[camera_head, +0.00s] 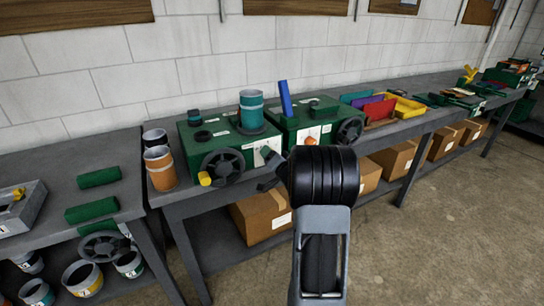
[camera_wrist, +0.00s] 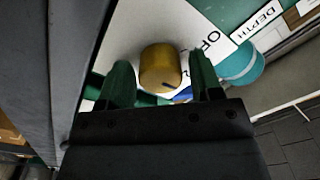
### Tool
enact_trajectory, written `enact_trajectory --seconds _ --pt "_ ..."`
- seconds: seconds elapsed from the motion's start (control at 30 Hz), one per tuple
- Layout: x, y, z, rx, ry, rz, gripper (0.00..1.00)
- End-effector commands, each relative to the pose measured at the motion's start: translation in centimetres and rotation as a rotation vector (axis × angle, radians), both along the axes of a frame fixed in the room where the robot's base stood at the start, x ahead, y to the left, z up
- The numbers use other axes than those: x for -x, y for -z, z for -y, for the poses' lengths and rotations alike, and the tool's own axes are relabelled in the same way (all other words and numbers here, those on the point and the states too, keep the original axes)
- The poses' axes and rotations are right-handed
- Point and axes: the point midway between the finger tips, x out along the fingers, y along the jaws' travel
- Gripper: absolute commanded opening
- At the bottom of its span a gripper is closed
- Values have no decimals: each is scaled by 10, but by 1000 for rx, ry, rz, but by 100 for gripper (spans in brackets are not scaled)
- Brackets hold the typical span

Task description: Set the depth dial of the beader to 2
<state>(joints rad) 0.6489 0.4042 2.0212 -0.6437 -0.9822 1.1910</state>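In the wrist view, a yellow round knob (camera_wrist: 160,68) with a dark mark near its lower edge stands on a white panel (camera_wrist: 135,32). A label with "OF" showing is beside it. My gripper (camera_wrist: 160,75) is open, with one green-tinted finger on each side of the knob; contact is not clear. A DEPTH label (camera_wrist: 257,20) is at upper right, near a teal cylinder (camera_wrist: 240,64). In the head view, two green machines stand on the bench, one left (camera_head: 195,143) and one right (camera_head: 290,122). I cannot tell which is the beader. My arm hides part of the front.
A teal can (camera_head: 251,108) and a blue upright piece (camera_head: 285,98) are on the machines. An orange can (camera_head: 160,168) stands left of them. Yellow (camera_head: 405,106) and other coloured bins are to the right. Cardboard boxes (camera_head: 262,217) fill the lower shelf. The floor at right is clear.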

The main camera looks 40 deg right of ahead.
Motion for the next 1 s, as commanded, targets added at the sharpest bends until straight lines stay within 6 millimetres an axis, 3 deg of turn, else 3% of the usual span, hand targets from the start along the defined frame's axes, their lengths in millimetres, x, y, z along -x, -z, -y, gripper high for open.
enact_trajectory --seconds 0.3,0.47,1.0 --pt "0 0 0 1 -1 -1 67" --pt "12 0 -1 1 1 -2 67" --pt "112 2 -14 0 3 0 67"
